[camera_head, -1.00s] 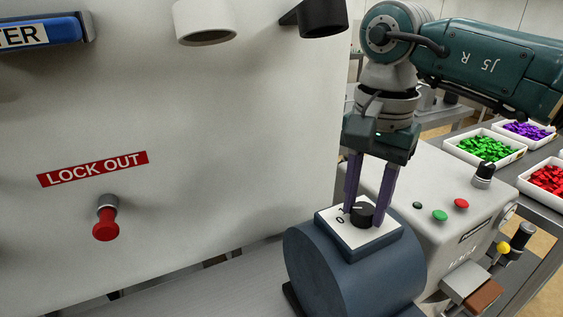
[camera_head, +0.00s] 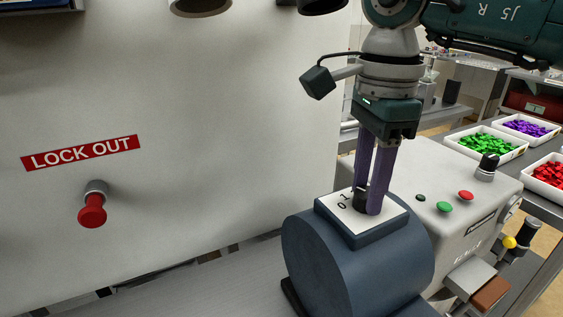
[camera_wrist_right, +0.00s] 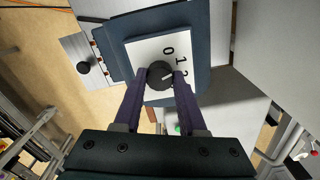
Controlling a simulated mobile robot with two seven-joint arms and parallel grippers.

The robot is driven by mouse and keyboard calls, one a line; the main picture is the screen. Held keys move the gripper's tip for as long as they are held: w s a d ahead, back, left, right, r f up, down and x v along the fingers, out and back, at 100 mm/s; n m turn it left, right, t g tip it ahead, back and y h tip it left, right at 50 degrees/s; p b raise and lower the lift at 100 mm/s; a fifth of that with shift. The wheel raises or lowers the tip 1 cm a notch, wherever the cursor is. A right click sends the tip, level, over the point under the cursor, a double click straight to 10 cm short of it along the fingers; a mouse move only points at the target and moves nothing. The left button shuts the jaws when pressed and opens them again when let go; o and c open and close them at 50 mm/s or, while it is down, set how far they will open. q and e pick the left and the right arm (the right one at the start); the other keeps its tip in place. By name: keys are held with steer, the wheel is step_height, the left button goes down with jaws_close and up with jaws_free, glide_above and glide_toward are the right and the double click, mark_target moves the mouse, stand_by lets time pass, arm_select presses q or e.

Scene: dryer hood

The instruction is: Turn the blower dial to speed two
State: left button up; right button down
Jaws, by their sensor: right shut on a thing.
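The blower dial is a small black round knob (camera_wrist_right: 158,74) on a white plate (camera_wrist_right: 146,53) marked 0, 1 and a further digit that a finger partly covers. The plate sits on top of a dark blue blower housing (camera_head: 345,262). My right gripper (camera_head: 367,206) points down with its purple fingers shut on the knob, one on each side; it also shows in the right wrist view (camera_wrist_right: 160,80). A light pointer line on the knob aims toward the digit side, near the right finger; I cannot tell exactly which digit. My left gripper is not in view.
A grey control box (camera_head: 465,190) with green and red buttons stands right of the blower. Trays of green (camera_head: 487,145) and purple pieces (camera_head: 525,127) lie on the bench behind. A large white panel with a red lock-out knob (camera_head: 92,210) fills the left.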

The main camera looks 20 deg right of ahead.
steer(key=m, duration=0.3)
steer(key=shift+m+b, duration=0.3)
steer(key=shift+b, duration=0.1)
steer(key=m, duration=0.2)
steer(key=shift+m, duration=0.3)
steer(key=shift+m+b, duration=0.3)
steer(key=shift+m, duration=0.3)
steer(key=shift+r, duration=0.1)
steer(key=shift+c, duration=2.4)
jaws_free()
